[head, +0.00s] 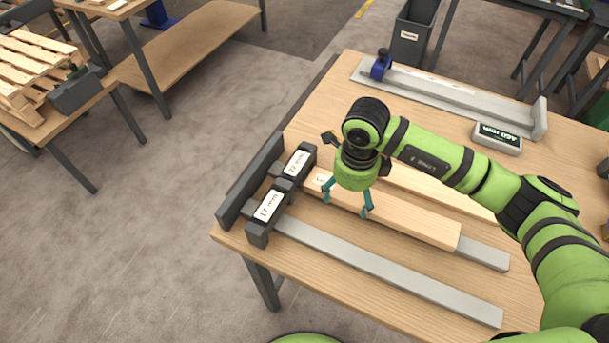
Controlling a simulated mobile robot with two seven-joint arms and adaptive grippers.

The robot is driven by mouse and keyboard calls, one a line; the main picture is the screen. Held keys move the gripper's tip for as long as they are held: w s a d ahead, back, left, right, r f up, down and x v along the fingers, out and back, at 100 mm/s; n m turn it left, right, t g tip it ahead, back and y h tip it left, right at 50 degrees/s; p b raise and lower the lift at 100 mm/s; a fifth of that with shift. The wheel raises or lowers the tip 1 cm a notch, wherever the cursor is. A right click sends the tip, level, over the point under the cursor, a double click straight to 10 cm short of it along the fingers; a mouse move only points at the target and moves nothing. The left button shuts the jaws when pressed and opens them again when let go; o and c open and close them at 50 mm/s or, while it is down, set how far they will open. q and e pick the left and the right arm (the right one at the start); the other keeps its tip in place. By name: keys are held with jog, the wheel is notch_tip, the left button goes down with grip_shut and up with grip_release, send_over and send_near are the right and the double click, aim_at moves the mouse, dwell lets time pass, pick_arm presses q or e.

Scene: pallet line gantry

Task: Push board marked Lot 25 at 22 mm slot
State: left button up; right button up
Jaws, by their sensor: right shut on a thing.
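A pale wooden board (424,224) lies lengthwise on a grey rail, its left end close to the block labelled 22 mm (297,163). A small label (320,180) shows near that end, partly hidden by my gripper; I cannot read its lot number. My right gripper (347,208) points down over the board's left half, with its teal fingers shut on the board. The 22 mm slot opening is hard to make out from here. The block labelled 17 mm (268,206) stands in front of it, with an empty grey rail (390,272). My left gripper is not in view.
A dark stop bar (250,180) stands behind the labelled blocks at the table's left edge. A grey measuring rail (455,95) with a blue clamp (381,66) lies at the back. A grey box with a dark display (497,138) sits near it. Pallets (35,65) stand far left.

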jog(key=shift+s+d+f, duration=0.15)
jog(key=shift+d+f, duration=0.15)
jog(key=shift+s+d, duration=0.55)
jog(key=shift+d, duration=0.35)
jog(key=o, duration=1.2)
jog(key=shift+w, duration=0.15)
jog(key=shift+r, duration=0.1)
jog(key=shift+a+r, duration=0.1)
jog(key=shift+r, duration=0.3)
notch_tip(320, 180, up, 11)
jog(key=shift+r, duration=0.1)
